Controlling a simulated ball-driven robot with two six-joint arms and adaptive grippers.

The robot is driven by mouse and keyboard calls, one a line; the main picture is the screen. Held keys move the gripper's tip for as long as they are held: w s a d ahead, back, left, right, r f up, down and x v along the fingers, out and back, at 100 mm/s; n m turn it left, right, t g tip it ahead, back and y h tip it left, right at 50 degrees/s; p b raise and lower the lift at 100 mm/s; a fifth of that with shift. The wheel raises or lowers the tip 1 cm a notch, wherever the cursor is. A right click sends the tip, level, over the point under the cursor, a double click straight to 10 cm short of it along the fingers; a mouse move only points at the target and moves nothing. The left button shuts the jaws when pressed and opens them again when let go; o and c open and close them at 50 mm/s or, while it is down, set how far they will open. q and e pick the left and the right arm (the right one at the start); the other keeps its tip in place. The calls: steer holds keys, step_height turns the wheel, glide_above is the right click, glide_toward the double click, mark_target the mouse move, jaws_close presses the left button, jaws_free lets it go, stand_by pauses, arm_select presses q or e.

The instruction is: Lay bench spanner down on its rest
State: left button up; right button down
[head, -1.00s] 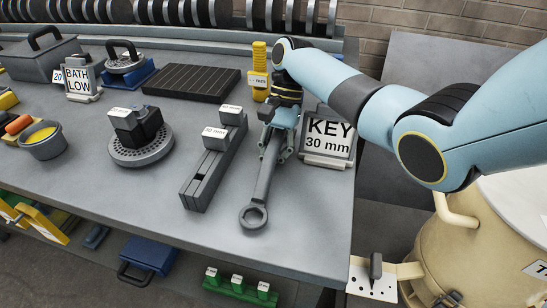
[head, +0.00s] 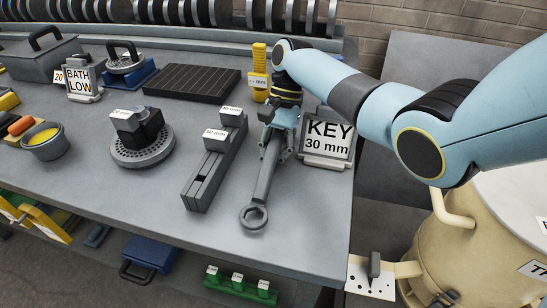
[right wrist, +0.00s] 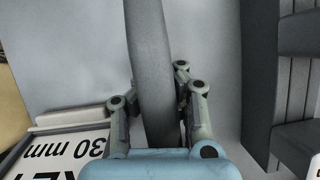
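The bench spanner (head: 267,172) is long and grey, with its ring end pointing to the bench's front edge. My right gripper (head: 277,138) is over its far part, fingers pointing down. In the right wrist view the spanner handle (right wrist: 152,70) runs between the fingers (right wrist: 157,112), which sit close against both sides, so it looks gripped. The spanner is low over the bench; I cannot tell whether it touches. A long dark grey block holder (head: 206,178) with labelled uprights lies to its left; I cannot tell whether this is the rest. My left gripper is not in view.
The KEY 30 mm sign (head: 327,138) stands close right of my gripper. A yellow labelled piece (head: 259,80) stands behind it. A round plate with black blocks (head: 141,145) and a ribbed dark tray (head: 192,82) are further left. The bench (head: 305,215) is bare at front right.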

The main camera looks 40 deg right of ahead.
steer(key=shift+f, duration=0.15)
steer(key=shift+r+p, duration=0.35)
steer(key=shift+p, duration=0.05)
steer(key=shift+f, duration=0.15)
stand_by(0.4)
steer(key=shift+f, duration=0.2)
steer(key=shift+r, duration=0.3)
stand_by(0.4)
steer(key=shift+c, duration=1.7)
jaws_free()
